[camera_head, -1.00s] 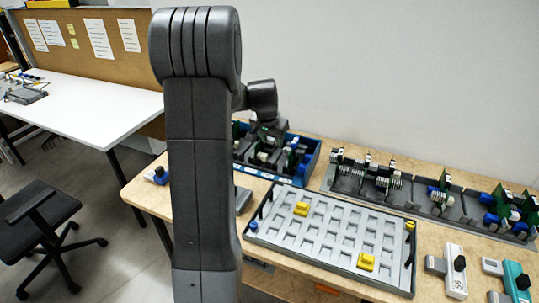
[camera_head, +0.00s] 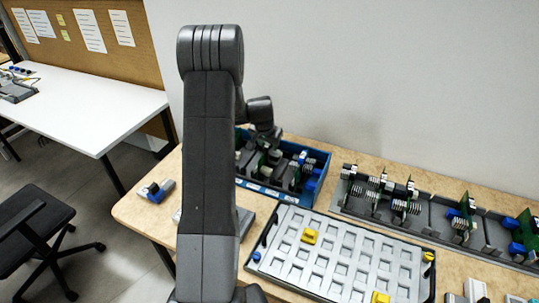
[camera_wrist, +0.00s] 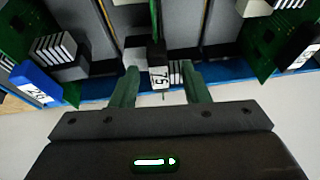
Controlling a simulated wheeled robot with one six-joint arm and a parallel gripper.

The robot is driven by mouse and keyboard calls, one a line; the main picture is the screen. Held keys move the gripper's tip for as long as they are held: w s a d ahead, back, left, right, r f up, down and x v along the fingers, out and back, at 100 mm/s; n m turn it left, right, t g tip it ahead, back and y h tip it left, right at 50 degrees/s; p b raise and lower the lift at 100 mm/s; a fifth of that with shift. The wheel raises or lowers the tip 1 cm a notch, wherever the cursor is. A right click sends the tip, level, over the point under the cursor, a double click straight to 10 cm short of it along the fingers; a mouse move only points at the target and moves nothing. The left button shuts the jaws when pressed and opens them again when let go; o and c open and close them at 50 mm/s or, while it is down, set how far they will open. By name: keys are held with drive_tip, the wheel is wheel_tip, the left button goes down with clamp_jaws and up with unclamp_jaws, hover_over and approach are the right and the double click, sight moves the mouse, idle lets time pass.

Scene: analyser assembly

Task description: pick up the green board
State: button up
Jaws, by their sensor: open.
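In the wrist view a green board (camera_wrist: 154,18) stands edge-on, with a dark connector and a white label (camera_wrist: 158,76) reading what looks like 75 at its near end. My gripper (camera_wrist: 159,70) is open, with one finger on each side of that labelled end. I cannot tell whether either finger touches it. Other green boards stand at left (camera_wrist: 25,30) and right (camera_wrist: 268,45). In the head view my gripper (camera_head: 268,137) is over the blue bin (camera_head: 318,180) of boards, its fingers not clear there.
A grey tray (camera_head: 340,262) with yellow blocks lies in front of the bin. A grey rack (camera_head: 425,215) holding more boards stands to the right along the wall.

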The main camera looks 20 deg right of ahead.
drive_tip(key=shift+w+d+f, duration=0.1)
drive_tip(key=shift+f, duration=0.2)
clamp_jaws()
drive_tip(key=shift+r, duration=0.1)
wheel_tip(320, 180, up, 18)
drive_tip(key=b, duration=0.2)
idle(0.6)
idle(0.5)
